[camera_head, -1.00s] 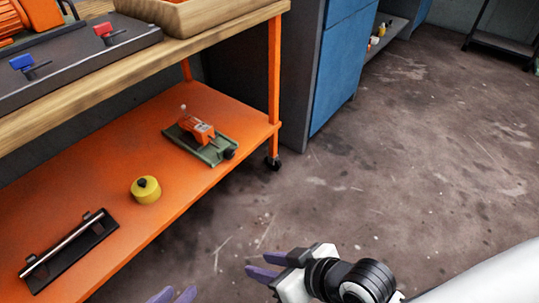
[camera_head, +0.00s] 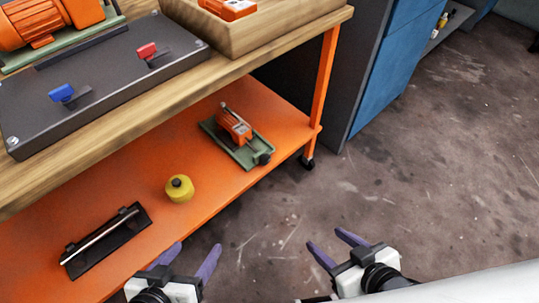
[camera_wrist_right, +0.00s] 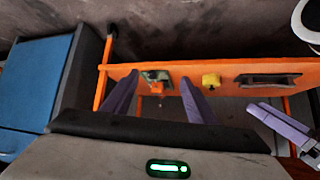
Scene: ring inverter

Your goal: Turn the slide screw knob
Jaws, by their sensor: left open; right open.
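A small slide unit with a green base and an orange block (camera_head: 234,124) sits on the orange lower shelf. A dark round knob (camera_head: 264,159) is at its near right end. The unit also shows small between my right fingers in the wrist view (camera_wrist_right: 158,88). My right gripper (camera_head: 327,240) is open and empty over the floor, below and right of the unit, apart from it. My left gripper (camera_head: 188,257) is open and empty in front of the shelf's near edge, below the yellow cylinder. It also shows at the right of the wrist view (camera_wrist_right: 270,120).
A yellow cylinder (camera_head: 179,189) and a black holder with a metal rod (camera_head: 104,240) share the shelf. The wooden bench top (camera_head: 140,107) overhangs it, carrying a dark panel with blue and red switches and a wooden tray. An orange post (camera_head: 328,85) stands right of the unit. Floor at right is clear.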

